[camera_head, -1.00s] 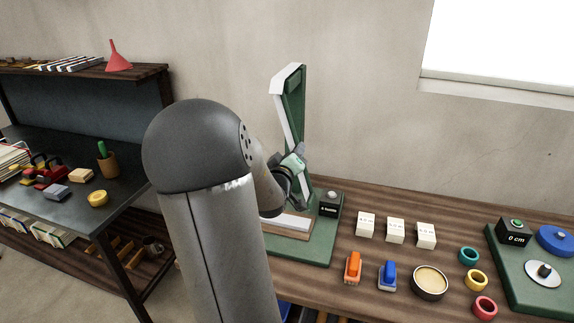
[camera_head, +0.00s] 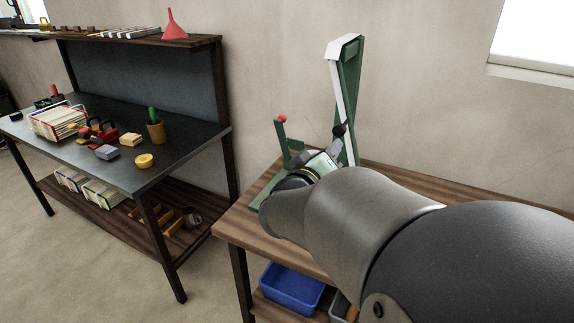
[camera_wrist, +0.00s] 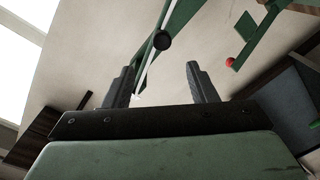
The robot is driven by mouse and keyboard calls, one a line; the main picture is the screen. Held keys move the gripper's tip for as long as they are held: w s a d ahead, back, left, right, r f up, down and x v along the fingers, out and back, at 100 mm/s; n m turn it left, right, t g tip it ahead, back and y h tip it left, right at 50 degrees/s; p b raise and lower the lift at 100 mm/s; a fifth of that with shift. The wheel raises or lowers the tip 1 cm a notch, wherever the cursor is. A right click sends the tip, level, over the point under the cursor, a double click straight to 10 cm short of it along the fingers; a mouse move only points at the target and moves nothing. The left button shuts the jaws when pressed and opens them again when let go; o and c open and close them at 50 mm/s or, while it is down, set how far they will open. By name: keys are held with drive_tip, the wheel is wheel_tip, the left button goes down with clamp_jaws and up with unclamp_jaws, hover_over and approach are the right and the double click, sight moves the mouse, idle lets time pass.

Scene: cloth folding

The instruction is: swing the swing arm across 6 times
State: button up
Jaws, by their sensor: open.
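A green stand with a tall upright (camera_head: 346,85), white on one face and capped in white, stands at the back of the wooden bench. A black round knob (camera_head: 339,130) shows low against the upright; it also shows in the wrist view (camera_wrist: 162,41), on a thin bar that I take for the swing arm. My gripper (camera_head: 330,146) is beside the upright, just left of and below the knob. In the wrist view my gripper's fingers (camera_wrist: 160,72) are spread, with the knob appearing between and beyond their tips. I cannot tell whether anything touches. My arm hides the stand's lower part.
A short green post with a red ball (camera_head: 282,119) stands left of my gripper; the ball is at the upper right in the wrist view (camera_wrist: 231,62). A dark workbench (camera_head: 110,170) with loose items is at the left. A blue bin (camera_head: 291,288) sits below.

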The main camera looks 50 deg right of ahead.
drive_tip(key=shift+s+a+r+b, duration=0.1)
drive_tip(key=shift+s+a+b, duration=0.2)
drive_tip(key=shift+a, duration=0.4)
drive_tip(key=w+a+f+n+t+y+p, duration=0.1)
drive_tip(key=w+a+f+n+t+y, duration=0.2)
drive_tip(key=w+a+y, duration=0.5)
drive_tip(key=w+a+f+n+t+y+p, duration=0.1)
drive_tip(key=w+a+f+n+t+y, duration=0.2)
drive_tip(key=w+a, duration=0.45)
drive_tip(key=s+a+f+g+y, duration=0.1)
drive_tip(key=a+f+y, duration=0.15)
drive_tip(key=a, duration=0.35)
drive_tip(key=s+a+f+g+y, duration=0.1)
drive_tip(key=s+a+f+y, duration=0.15)
drive_tip(key=a, duration=0.45)
drive_tip(key=s+a+f+g+p, duration=0.1)
drive_tip(key=s+a+f+g, duration=0.1)
drive_tip(key=s, duration=0.4)
drive_tip(key=s+a+f+g+y+p, duration=0.1)
drive_tip(key=s+a+g, duration=0.4)
drive_tip(key=s+g, duration=0.1)
drive_tip(key=shift+s+f+g, duration=0.35)
drive_tip(key=shift+s+g, duration=0.05)
drive_tip(key=shift+s, duration=0.05)
